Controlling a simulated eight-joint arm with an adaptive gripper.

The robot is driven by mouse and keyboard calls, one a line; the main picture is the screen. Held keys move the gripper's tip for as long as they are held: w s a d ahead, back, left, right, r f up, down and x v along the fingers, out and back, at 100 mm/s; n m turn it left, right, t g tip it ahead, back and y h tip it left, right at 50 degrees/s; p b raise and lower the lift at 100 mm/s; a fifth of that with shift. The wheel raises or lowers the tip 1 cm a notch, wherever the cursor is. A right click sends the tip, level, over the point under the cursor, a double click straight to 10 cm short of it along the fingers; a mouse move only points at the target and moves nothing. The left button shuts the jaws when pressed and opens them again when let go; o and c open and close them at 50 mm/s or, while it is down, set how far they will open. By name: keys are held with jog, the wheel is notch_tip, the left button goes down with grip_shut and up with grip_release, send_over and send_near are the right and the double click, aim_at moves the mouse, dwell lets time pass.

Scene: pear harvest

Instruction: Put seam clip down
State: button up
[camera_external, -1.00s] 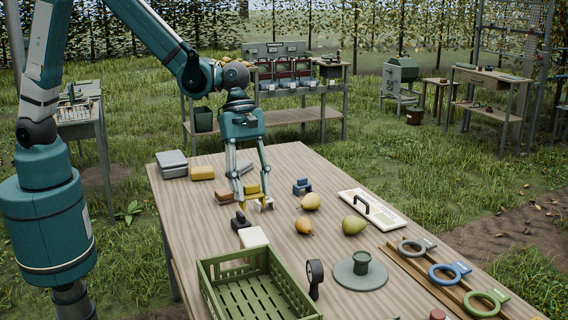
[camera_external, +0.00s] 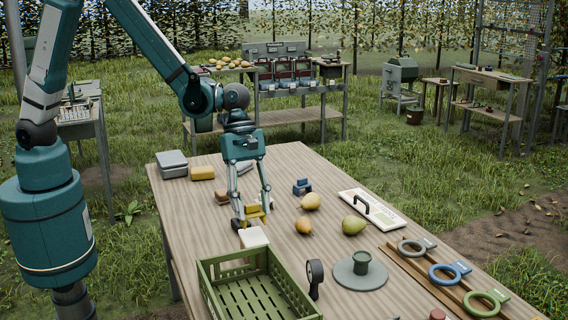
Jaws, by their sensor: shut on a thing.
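My gripper (camera_external: 254,215) is over the near left part of the wooden table, shut on a small yellow piece that I take to be the seam clip (camera_external: 255,211). The clip is low, just behind a pale block (camera_external: 253,238). The fingers partly cover it, and I cannot tell whether it touches the table. A similar blue piece (camera_external: 302,187) stands on the table to the right of my gripper.
A green slatted crate (camera_external: 258,288) stands in front of the gripper. Pears (camera_external: 353,225) lie to the right, near a grey disc with a green cup (camera_external: 362,262). A dark round-headed tool (camera_external: 314,278) stands beside the crate.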

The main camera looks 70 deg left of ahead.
aim_at(253, 217)
jog(key=shift+f, duration=1.7)
jog(key=shift+f+b, duration=0.2)
jog(key=shift+b, duration=0.1)
jog(key=o, duration=0.8)
jog(key=shift+r, duration=0.15)
jog(key=shift+p+v, duration=0.7)
jog(key=shift+v, duration=5.35)
jog(key=shift+a, duration=0.1)
